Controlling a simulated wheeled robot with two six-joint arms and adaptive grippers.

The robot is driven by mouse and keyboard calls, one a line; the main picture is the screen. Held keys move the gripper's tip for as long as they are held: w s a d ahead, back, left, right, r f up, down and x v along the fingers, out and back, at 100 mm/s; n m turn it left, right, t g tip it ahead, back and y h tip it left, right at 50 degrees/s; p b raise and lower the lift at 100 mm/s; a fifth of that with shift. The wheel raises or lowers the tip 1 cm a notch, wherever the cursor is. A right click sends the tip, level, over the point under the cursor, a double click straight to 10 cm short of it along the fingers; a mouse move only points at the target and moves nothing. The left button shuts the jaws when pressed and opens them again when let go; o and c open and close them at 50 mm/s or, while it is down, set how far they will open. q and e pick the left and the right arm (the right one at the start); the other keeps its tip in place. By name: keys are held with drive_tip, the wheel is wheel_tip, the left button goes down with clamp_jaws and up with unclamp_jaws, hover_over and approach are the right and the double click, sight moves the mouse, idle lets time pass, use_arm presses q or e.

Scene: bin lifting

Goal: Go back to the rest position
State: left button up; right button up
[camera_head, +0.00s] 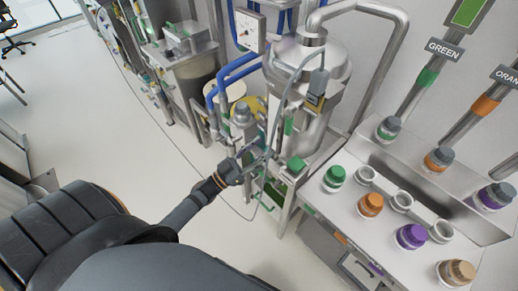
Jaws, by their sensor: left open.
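My left arm reaches up and right from the bottom left in the head view. My left gripper (258,158) is open, in front of the frame below a steel tank (308,75). It is small and partly merged with the equipment behind, so I cannot tell whether it touches anything. No object shows clearly between its fingers. My right gripper is not in view.
A steel bench (345,200) on the right holds green (334,178), orange (370,205) and purple (411,236) capped jars and empty ring holders. Blue hoses (238,75) run beside the tank. The pale floor (140,150) at left is mostly clear.

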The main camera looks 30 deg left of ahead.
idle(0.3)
use_arm(q)
drive_tip(key=a+f+n+g+y+b, duration=0.1)
drive_tip(key=a+f+n+y, duration=0.2)
drive_tip(key=f, duration=0.5)
drive_tip(key=a+f+n+g+y, duration=0.15)
drive_tip(key=f+y, duration=0.25)
drive_tip(key=f, duration=0.4)
drive_tip(key=s+a+f+g+y+b, duration=0.1)
drive_tip(key=s+a+f+g+y, duration=0.15)
drive_tip(key=f, duration=0.45)
drive_tip(key=s+a+f+n+g+y, duration=0.1)
drive_tip(key=s+f, duration=0.2)
drive_tip(key=f, duration=0.3)
drive_tip(key=s+a+f+g+y+b, duration=0.1)
drive_tip(key=s+f+g, duration=0.15)
drive_tip(key=f, duration=0.45)
drive_tip(key=s+d+f+g, duration=0.1)
drive_tip(key=s+f+g, duration=0.4)
drive_tip(key=s+f, duration=0.4)
drive_tip(key=s+d+f+g+b, duration=0.1)
drive_tip(key=s+f+g, duration=0.3)
drive_tip(key=s+f, duration=0.5)
drive_tip(key=s+d+y, duration=0.1)
drive_tip(key=s, duration=0.9)
drive_tip(key=shift+s+f+g, duration=0.3)
drive_tip(key=shift+g, duration=0.05)
